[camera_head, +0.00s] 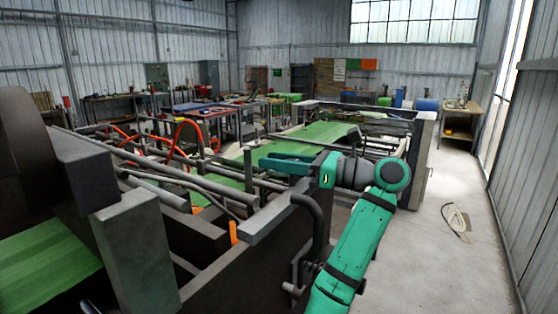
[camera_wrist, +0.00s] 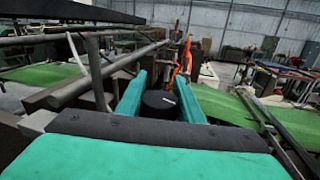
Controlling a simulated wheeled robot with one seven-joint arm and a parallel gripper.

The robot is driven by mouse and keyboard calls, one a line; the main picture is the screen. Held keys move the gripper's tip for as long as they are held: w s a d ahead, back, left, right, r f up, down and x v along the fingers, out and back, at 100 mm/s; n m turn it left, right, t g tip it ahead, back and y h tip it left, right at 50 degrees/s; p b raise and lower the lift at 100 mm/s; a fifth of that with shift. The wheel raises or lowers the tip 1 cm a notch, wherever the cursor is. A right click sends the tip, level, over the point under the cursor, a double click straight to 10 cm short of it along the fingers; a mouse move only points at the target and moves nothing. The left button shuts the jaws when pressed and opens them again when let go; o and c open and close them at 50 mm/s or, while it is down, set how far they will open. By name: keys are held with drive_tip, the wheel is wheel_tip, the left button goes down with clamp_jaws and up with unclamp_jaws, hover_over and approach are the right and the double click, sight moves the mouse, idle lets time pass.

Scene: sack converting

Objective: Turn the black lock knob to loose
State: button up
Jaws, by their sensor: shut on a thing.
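The black lock knob (camera_wrist: 159,104) is a round, dark cap in the middle of the wrist view. A small pale mark shows on its top, too small to read. My gripper (camera_wrist: 160,82) has one teal finger on each side of the knob and is shut on it. In the head view my gripper (camera_head: 277,161) reaches left over the machine's rails from my teal arm. The knob cannot be made out there.
Metal rails (camera_head: 165,165) and grey end blocks (camera_head: 135,250) of the machine lie close to the left. A green sheet (camera_head: 315,135) runs beyond my gripper. Orange hoses (camera_head: 184,130) loop up behind the rails.

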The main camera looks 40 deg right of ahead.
drive_tip(key=shift+s+a+n+g+y, duration=0.25)
drive_tip(key=shift+s+n+g+y, duration=0.1)
drive_tip(key=shift+n+g+y, duration=1.05)
drive_tip(key=shift+s+a+n+g+y, duration=0.25)
drive_tip(key=shift+n+g+y, duration=0.75)
drive_tip(key=shift+g, duration=0.65)
drive_tip(key=shift+s+a+n+g+y, duration=0.2)
drive_tip(key=shift+s+n+g+y, duration=0.2)
drive_tip(key=shift+n+g+y, duration=1)
drive_tip(key=shift+s+a+g, duration=0.1)
drive_tip(key=shift+g, duration=0.45)
drive_tip(key=shift+n, duration=0.3)
drive_tip(key=o, duration=1.1)
drive_tip(key=shift+c, duration=0.2)
drive_tip(key=shift+w, duration=0.25)
